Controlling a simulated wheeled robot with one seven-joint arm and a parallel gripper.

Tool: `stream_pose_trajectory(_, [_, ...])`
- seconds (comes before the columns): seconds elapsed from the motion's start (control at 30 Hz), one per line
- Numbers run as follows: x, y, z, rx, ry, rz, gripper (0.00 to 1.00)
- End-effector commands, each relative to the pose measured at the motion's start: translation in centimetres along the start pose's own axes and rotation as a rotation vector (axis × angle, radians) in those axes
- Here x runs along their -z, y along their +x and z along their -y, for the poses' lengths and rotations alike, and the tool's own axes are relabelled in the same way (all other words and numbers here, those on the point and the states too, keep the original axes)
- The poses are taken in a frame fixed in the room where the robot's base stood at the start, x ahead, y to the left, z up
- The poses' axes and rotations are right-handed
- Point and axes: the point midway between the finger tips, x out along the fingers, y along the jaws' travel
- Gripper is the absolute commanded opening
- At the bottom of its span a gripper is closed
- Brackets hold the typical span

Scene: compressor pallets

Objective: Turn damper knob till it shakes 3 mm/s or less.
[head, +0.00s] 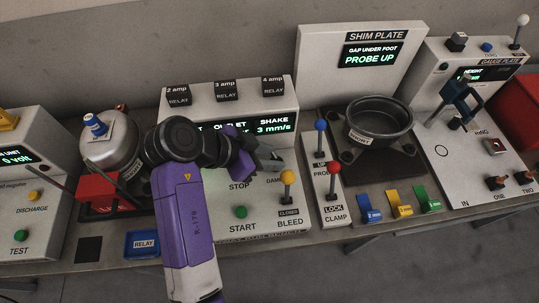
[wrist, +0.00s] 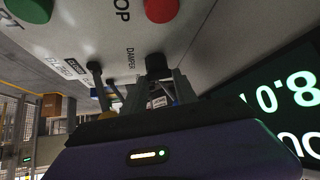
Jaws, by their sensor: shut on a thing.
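The black damper knob (wrist: 157,66) is beside the DAMPER label in the wrist view. My gripper (wrist: 160,86) is shut on it, with the fingers at its two sides. In the head view my gripper (head: 270,161) reaches to the panel above the partly covered DAMPER label, and the knob is hidden behind it. The panel's display (head: 274,128) shows SHAKE with "3 mm/s" readable; my arm covers part of the display, so earlier digits may be hidden. The wrist view shows large green digits of a display (wrist: 285,100), cut off by the frame edge.
A yellow-knobbed BLEED lever (head: 288,178) stands close right of my gripper. The green START button (head: 240,212) is below it, and a red STOP button (wrist: 162,8) shows in the wrist view. Blue (head: 320,126) and red (head: 334,168) knobbed levers stand farther right.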

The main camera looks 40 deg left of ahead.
Motion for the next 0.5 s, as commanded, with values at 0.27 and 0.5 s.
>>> stream_pose_trajectory(0.27, [0.02, -0.04, 0.01, 0.001, 0.000, 0.000, 0.44])
stream_pose_trajectory(0.5, [-0.03, -0.80, 0.06, 0.002, 0.000, 0.000, 0.44])
